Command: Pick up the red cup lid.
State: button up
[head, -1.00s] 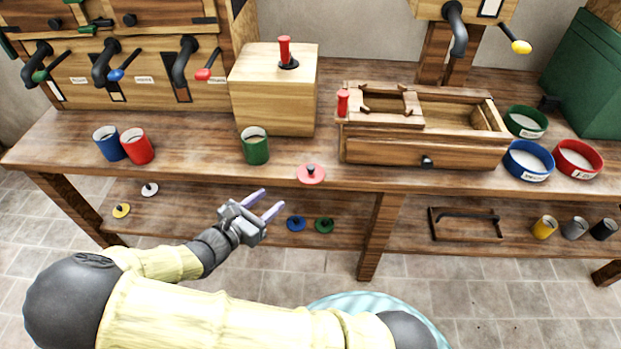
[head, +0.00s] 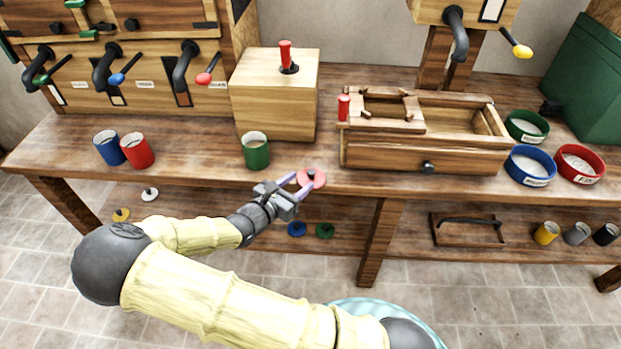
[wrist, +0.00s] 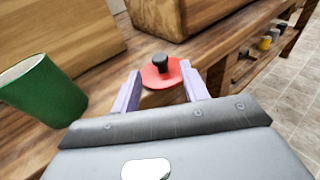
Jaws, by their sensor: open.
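The red cup lid (head: 316,180) is a flat red disc with a black knob. It lies near the front edge of the bench top, right of the green cup (head: 256,150). My gripper (head: 299,180) is open, with its two pale purple fingers pointing at the lid from the front left. In the wrist view the lid (wrist: 161,72) appears just ahead of and between the fingertips of my gripper (wrist: 160,88). The fingers hide a small part of the lid's near side in the head view. I cannot tell whether they touch it.
The green cup also shows close on the left in the wrist view (wrist: 42,90). A wooden box (head: 273,105) with a red-handled lever stands behind. A wooden drawer unit (head: 385,155) stands to the right. Blue (head: 297,229) and green (head: 325,230) lids lie on the lower shelf.

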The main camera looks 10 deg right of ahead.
aim_at(309, 174)
jog(key=shift+w+d+f, duration=0.1)
jog(key=shift+w+d, duration=0.25)
jog(key=shift+d, duration=0.05)
jog(key=shift+r+x, duration=0.2)
jog(key=shift+x, duration=2.45)
grip_shut()
